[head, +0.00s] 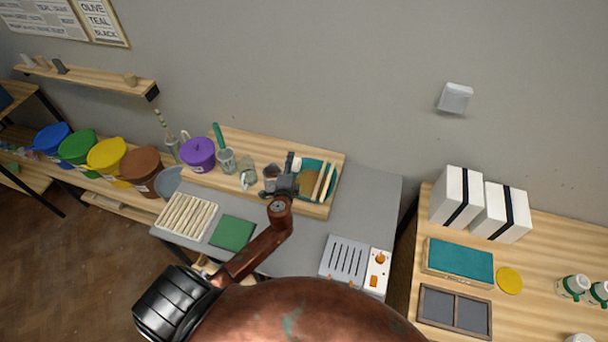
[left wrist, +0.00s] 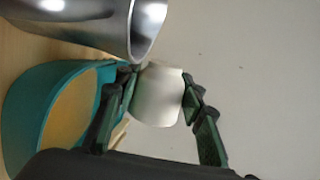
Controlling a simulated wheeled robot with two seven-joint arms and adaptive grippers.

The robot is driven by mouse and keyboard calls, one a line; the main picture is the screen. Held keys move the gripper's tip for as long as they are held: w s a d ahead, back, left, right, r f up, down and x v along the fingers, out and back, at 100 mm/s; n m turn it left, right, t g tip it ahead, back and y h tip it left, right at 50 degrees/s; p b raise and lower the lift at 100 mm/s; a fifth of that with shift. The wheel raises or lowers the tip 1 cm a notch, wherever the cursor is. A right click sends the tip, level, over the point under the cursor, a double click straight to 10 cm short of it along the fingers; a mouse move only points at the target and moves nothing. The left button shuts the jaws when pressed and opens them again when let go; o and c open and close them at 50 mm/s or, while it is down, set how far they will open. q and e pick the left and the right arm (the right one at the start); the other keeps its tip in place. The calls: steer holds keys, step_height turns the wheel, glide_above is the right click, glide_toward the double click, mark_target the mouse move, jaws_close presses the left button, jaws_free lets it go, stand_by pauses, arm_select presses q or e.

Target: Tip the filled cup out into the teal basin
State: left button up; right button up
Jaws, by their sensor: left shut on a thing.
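My left gripper (head: 292,174) is over the wooden board, at the left edge of the teal basin (head: 333,168). In the left wrist view its green-padded fingers (left wrist: 158,97) are shut on a white cup (left wrist: 157,95). The cup shows as a small white shape (head: 297,162) in the head view. The cup's inside is hidden, and I cannot tell how far it is tilted. The teal basin (left wrist: 35,88), with a tan-yellow inside, is close beside the fingers in the wrist view. My right gripper is out of view.
A shiny metal container (left wrist: 75,20) is close to the held cup; it stands left of my gripper (head: 270,178). Glass jars (head: 247,172) and a purple bucket (head: 198,153) are farther left. Slats (head: 325,182) lie across the basin. A green mat (head: 233,233) lies in front.

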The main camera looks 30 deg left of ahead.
arm_select(q)
steer(key=shift+w+a+r+n+p, duration=0.1)
steer(key=shift+r+n+p, duration=0.3)
steer(key=shift+r+p, duration=0.15)
steer(key=r+p, duration=0.1)
steer(key=a+r+n+h+p, duration=0.1)
steer(key=p, duration=0.1)
steer(key=shift+s+a+r, duration=0.2)
steer(key=shift+a, duration=0.05)
steer(key=shift+a+n+h, duration=0.15)
steer(key=shift+n+h, duration=0.15)
steer(key=shift+n, duration=0.4)
steer(key=shift+f+n, duration=0.45)
steer(key=shift+n, duration=0.05)
steer(key=shift+f+n+h, duration=0.25)
steer(key=shift+n+h, duration=0.25)
steer(key=shift+r+n+p, duration=0.4)
steer(key=shift+r+p, duration=0.15)
steer(key=shift+p, duration=0.35)
steer(key=shift+n+h+p, duration=0.3)
steer(key=shift+h+p, duration=0.1)
steer(key=shift+s+a+f+n+t+h+p, duration=0.1)
steer(key=shift+s+a+n+t+h+p, duration=0.15)
steer(key=shift+a+n+h+p, duration=0.55)
steer(key=shift+s+a+r+n+t+h+p, duration=0.15)
steer(key=shift+a+n+t+p, duration=0.2)
steer(key=shift+a+n, duration=0.95)
steer(key=shift+s+a+f+n+t+h+p, duration=0.2)
steer(key=shift+a+n+t+h+p, duration=0.3)
steer(key=shift+n, duration=0.9)
